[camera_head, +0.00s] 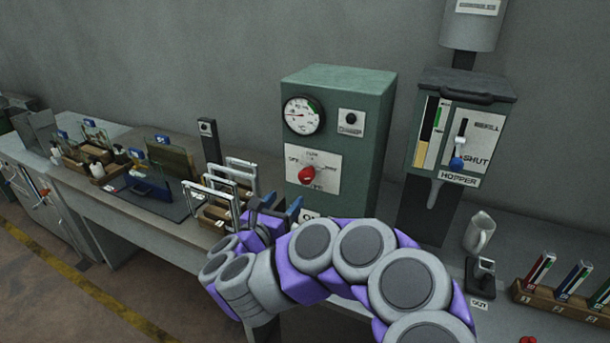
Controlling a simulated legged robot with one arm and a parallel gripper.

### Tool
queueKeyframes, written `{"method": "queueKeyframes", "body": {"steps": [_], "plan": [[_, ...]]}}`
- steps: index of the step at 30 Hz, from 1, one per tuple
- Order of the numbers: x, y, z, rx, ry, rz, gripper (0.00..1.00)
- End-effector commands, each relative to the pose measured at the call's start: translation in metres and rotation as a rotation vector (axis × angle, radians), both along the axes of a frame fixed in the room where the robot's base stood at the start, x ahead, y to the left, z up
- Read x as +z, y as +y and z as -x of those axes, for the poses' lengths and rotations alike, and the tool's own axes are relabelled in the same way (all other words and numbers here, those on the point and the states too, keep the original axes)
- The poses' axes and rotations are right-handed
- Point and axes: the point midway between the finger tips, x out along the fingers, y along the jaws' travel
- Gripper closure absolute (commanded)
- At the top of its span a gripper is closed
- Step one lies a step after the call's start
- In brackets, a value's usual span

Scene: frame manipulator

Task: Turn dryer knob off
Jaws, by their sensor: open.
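The dryer (333,138) is a green box standing on the bench at the middle of the view. Its red knob (306,175) sits on a white plate (322,160) on the front face, below a round gauge (303,115). The plate has OFF marked at its upper left; the other markings are too small to read surely. My gripper (280,207) is below and left of the knob, apart from it, with its fingers open and nothing seen between them. My arm covers the lower front of the dryer.
A hopper (460,130) with a blue slider stands right of the dryer. A pitcher (479,231) and a rack of coloured vials (560,303) are on the right. Metal frames (215,200) stand close left of my gripper. A tray of bottles (97,165) is farther left.

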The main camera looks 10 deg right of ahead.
Motion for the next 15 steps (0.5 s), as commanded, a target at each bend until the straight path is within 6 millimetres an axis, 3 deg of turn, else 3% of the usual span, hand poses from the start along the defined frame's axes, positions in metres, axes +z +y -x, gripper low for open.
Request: {"method": "queueKeyframes", "body": {"steps": [15], "plan": [[-0.001,-0.05,-0.066,-0.006,-0.002,0.006,0.31]]}}
